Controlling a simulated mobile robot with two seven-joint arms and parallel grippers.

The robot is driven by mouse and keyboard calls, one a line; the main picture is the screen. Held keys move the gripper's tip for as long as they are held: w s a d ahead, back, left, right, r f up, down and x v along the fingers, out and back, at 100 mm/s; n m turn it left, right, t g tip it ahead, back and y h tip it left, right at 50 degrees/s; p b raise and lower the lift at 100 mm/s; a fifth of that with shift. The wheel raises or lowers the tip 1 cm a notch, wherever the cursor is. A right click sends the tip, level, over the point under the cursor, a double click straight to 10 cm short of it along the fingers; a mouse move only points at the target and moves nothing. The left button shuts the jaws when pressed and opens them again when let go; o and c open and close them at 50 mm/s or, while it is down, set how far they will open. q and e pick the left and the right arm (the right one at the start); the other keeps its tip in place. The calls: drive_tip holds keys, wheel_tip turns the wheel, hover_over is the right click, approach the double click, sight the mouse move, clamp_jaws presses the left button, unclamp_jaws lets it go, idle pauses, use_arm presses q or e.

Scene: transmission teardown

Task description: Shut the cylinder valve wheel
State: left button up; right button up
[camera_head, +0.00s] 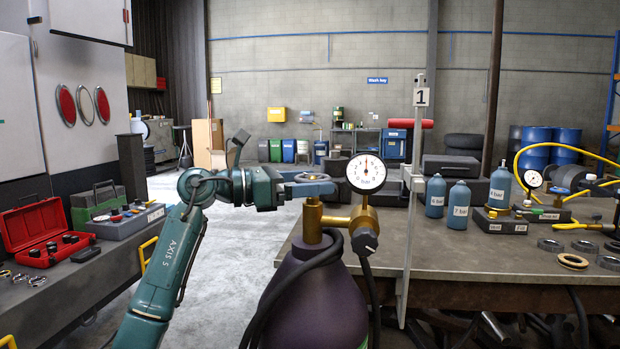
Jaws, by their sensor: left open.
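A dark purple gas cylinder (312,300) stands upright in the foreground, with a brass valve (312,222) on top. A blue-grey valve wheel (318,188) sits above the brass valve, seen nearly edge-on. A round white pressure gauge (366,174) stands to the right of the valve. My left gripper (305,184) comes in from the left, open, with its fingers at the left side of the wheel. They overlap the wheel in the picture; I cannot tell whether they touch it. My right gripper is not in view.
A black hose (290,287) loops over the cylinder's shoulder. To the right, a workbench (470,262) carries small blue bottles (458,204), cases and metal rings. A grey post (411,220) marked 1 stands at its edge. A left bench holds an open red toolbox (38,232).

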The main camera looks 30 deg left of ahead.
use_arm(q)
drive_tip(key=shift+w+d, duration=0.15)
drive_tip(key=shift+c, duration=0.7)
drive_tip(key=c, duration=0.8)
drive_tip(key=shift+c, duration=0.2)
